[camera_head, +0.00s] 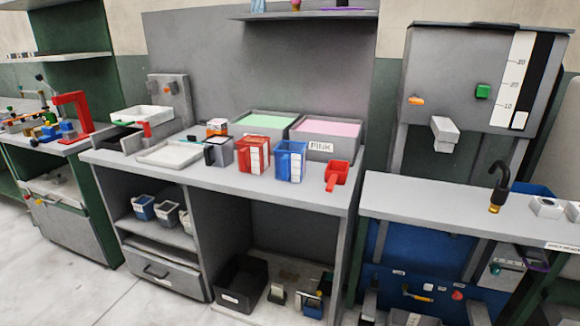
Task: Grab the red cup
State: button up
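A red square cup (251,155) with white marked panels stands upright near the middle of the grey worktop (215,183). A blue cup (290,161) of like shape stands just right of it, and a grey cup (219,152) stands to its left. A smaller red scoop-like cup with a handle (338,176) sits further right, near the worktop's front right edge. I cannot tell which red one the task names. My gripper is not in view.
Behind the cups are trays of green (265,121) and pink (327,127) material. A white tray (172,153) lies on the left. A dispenser (478,85) and a second worktop with a black tap (499,188) stand right. The front strip of worktop is mostly clear.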

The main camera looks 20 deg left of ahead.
aim_at(253, 152)
jog(key=j, duration=0.95)
jog(key=i+j, duration=0.1)
jog(key=j, duration=0.35)
jog(key=i+j, duration=0.1)
jog(key=j, duration=0.3)
jog(key=i+j, duration=0.1)
jog(key=j, duration=0.35)
jog(key=i, duration=0.1)
jog(key=u, duration=0.05)
